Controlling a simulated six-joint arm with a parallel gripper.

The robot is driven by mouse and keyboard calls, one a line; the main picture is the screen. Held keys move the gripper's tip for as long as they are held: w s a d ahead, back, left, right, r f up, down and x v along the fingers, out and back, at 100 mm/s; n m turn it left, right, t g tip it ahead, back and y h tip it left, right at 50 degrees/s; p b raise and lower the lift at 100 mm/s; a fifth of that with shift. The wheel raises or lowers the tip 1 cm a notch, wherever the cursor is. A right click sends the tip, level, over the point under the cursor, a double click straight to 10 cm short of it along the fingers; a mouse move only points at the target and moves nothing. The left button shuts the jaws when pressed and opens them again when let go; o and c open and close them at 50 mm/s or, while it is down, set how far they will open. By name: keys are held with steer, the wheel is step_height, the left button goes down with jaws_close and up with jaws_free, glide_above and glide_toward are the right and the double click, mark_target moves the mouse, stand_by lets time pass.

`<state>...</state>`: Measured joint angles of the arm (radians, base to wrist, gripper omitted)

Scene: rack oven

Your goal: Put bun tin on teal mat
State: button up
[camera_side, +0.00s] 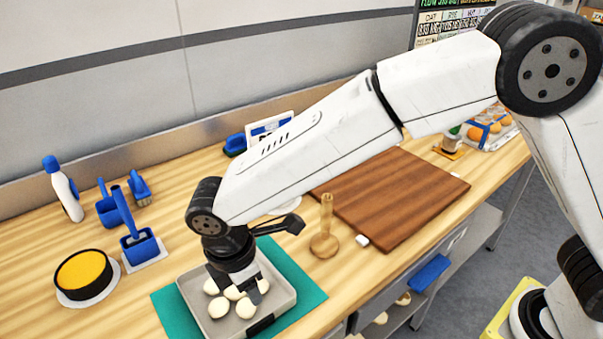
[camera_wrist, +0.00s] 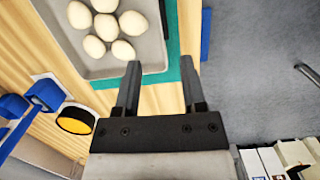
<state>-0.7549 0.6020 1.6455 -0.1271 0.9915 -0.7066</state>
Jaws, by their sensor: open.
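The grey bun tin (camera_side: 275,308) holds several pale round buns and rests on the teal mat (camera_side: 309,294), which shows around its edges. The tin (camera_wrist: 150,42) with its buns also shows at the top of the wrist view, with a strip of the mat (camera_wrist: 174,45) along its right side. A dark patch marks the tin's front side. My gripper (camera_side: 240,286) is over the tin in the side view and partly hides the buns. In the wrist view my gripper's fingers (camera_wrist: 160,63) are apart with nothing between them. Whether they touch the tin cannot be told.
A round black dish with yellow contents (camera_side: 83,274) is left of the mat. Blue-handled brushes and holders (camera_side: 138,245) and a white bottle (camera_side: 64,190) stand behind it. A wooden pestle-like tool (camera_side: 325,238) and a brown board (camera_side: 392,195) lie to the right.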

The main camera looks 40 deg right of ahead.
steer(key=s+d+m+t+y, duration=0.1)
steer(key=s+d+m+y, duration=0.1)
steer(key=d+m, duration=1.55)
steer(key=s+d, duration=0.2)
steer(key=d, duration=0.4)
steer(key=s+d+t, duration=0.1)
steer(key=s+d, duration=0.2)
steer(key=d, duration=0.4)
steer(key=shift+s+d+f+t, duration=0.2)
steer(key=shift+s+d+t, duration=0.05)
steer(key=shift+s+t, duration=0.05)
